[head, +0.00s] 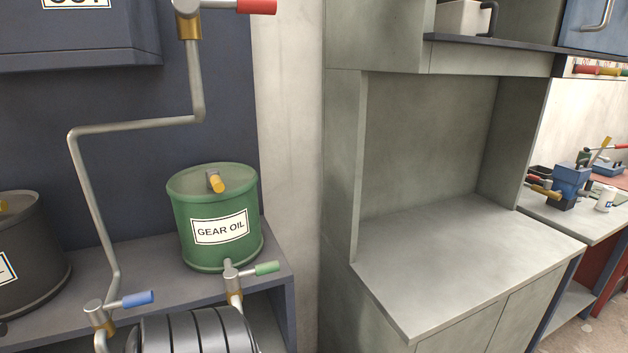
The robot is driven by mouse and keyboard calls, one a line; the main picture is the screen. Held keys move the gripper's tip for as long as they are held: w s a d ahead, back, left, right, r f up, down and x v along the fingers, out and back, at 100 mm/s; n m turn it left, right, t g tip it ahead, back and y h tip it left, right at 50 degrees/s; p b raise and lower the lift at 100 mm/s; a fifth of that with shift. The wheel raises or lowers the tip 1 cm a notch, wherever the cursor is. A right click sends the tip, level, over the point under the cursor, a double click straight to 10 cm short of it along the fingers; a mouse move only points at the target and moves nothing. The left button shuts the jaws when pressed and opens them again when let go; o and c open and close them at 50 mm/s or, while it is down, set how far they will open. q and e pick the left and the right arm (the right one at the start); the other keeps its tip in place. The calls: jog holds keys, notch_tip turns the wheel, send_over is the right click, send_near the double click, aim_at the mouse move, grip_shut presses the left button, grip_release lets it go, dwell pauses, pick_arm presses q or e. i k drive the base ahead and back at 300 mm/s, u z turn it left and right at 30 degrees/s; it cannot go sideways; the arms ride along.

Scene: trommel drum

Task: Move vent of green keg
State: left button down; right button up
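The green keg (190,234) labelled "GEAR OIL" stands upright on a dark shelf at left centre in the head view. Its vent (215,181), a small yellow-orange handle, sits on top of the lid, near the middle. Nothing touches the keg or the vent. Neither of my grippers shows in the head view.
A dark keg (38,240) stands left of the green one on the shelf (150,272). A bent grey pipe (90,185) runs between them. Valves with blue (138,298) and green (267,268) handles stand in front. A bare grey counter (460,255) is at right.

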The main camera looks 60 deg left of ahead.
aim_at(213, 175)
jog(key=z, duration=0.25)
jog(key=i, duration=2.3)
jog(key=u, duration=3.1)
jog(key=i, duration=0.5)
jog(key=u, duration=0.1)
